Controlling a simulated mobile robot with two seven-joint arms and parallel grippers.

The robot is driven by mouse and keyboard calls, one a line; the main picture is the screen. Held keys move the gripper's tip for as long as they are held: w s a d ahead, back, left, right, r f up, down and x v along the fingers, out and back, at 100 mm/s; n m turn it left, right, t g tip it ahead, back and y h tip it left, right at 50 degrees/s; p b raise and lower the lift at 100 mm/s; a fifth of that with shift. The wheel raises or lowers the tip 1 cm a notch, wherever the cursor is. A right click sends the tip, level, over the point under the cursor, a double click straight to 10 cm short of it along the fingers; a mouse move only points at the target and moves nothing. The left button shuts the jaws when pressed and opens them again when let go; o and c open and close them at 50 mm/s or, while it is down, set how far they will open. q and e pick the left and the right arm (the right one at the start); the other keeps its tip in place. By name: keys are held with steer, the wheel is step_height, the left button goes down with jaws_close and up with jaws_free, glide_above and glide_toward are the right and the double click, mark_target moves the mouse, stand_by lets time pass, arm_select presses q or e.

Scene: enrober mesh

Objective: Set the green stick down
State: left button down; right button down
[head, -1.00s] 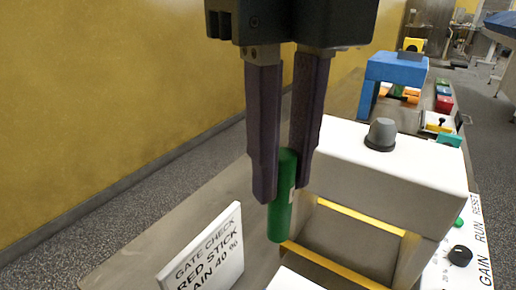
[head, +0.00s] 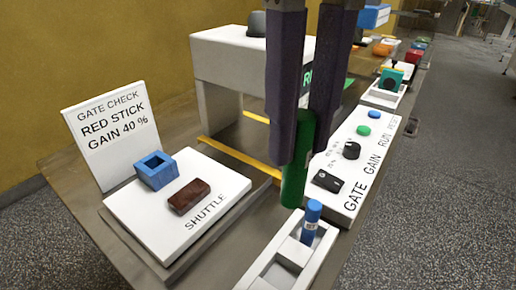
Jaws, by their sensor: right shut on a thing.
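The green stick (head: 298,170) is upright between the fingers of my right gripper (head: 305,150) in the head view. The gripper is shut on the upper part of the stick, and its lower end hangs below the fingertips. In the picture the stick lies in front of the yellow rail and the left edge of the control panel. I cannot tell its exact height above the table. My left gripper is not in view.
A white tray (head: 262,268) with a blue stick (head: 311,222) is at the front. The white shuttle plate (head: 150,232) bears a blue square socket (head: 155,169) and a brown bar (head: 189,196). A sign (head: 108,130), a control panel (head: 345,200) and a white gate (head: 222,50) stand nearby.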

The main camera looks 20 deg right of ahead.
step_height(320, 180, down, 15)
steer(key=shift+f+b, duration=0.2)
steer(key=shift+b, duration=0.6)
steer(key=shift+f, duration=0.1)
steer(key=c, duration=0.8)
jaws_free()
steer(key=shift+f, duration=0.1)
steer(key=shift+o, duration=0.2)
